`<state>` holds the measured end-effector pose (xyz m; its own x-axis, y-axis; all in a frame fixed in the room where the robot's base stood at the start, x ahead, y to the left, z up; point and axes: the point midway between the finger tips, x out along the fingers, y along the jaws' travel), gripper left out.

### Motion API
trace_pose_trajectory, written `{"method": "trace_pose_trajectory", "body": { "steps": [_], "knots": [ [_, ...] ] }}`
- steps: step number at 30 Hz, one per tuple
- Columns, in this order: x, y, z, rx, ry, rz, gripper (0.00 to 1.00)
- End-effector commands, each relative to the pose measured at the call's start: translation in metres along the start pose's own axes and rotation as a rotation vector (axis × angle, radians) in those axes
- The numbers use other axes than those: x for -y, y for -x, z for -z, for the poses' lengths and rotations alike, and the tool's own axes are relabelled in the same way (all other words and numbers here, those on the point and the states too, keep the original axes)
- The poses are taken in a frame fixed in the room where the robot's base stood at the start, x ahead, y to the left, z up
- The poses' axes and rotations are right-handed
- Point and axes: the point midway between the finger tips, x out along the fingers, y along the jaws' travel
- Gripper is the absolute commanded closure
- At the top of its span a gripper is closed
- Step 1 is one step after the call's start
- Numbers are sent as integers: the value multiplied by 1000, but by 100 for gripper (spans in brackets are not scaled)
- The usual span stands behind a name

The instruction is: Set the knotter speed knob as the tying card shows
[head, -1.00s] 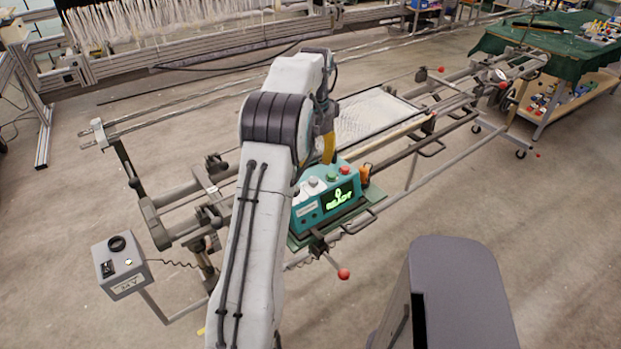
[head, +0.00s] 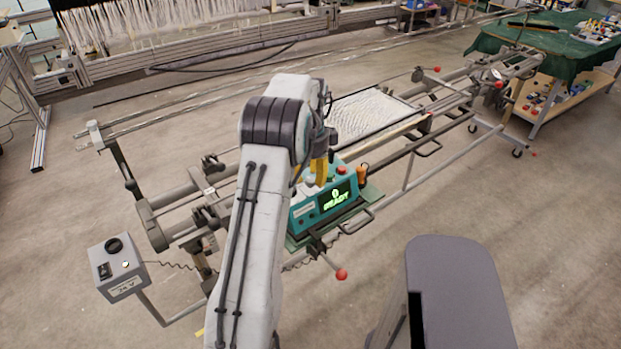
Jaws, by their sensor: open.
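The teal knotter box (head: 302,221) sits on the warp frame at the middle of the head view, with a lit green display (head: 335,199) that seems to read READY. A pale knob (head: 309,181) and a red button (head: 342,170) show on its top. My gripper (head: 320,172) has yellow fingers pointing down over the top of the box, close to the pale knob. The fingers overlap, and I cannot tell if they touch anything. The green button is hidden behind them. I cannot make out a tying card or the knob's setting.
A grey control box (head: 119,268) with a black dial stands at the lower left. A red ball-ended lever (head: 341,274) sticks out in front of the knotter. An orange-handled item (head: 362,172) stands right of it. A green-covered table (head: 545,45) is at the far right.

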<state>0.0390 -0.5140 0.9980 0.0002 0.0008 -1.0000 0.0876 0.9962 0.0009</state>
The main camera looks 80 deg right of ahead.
Motion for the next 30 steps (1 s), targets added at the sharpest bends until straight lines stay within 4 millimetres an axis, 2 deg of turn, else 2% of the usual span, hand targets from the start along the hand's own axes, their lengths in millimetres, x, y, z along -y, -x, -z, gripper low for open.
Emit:
{"method": "trace_pose_trajectory", "body": {
  "steps": [6,14,15,27,30],
  "knots": [
    [0,-10,0,0,1,0,62],
    [0,-11,0,0,1,1,62],
    [0,-11,0,0,1,1,58],
    [0,-11,0,0,1,1,94],
    [0,-11,0,0,1,0,100]
  ]
}}
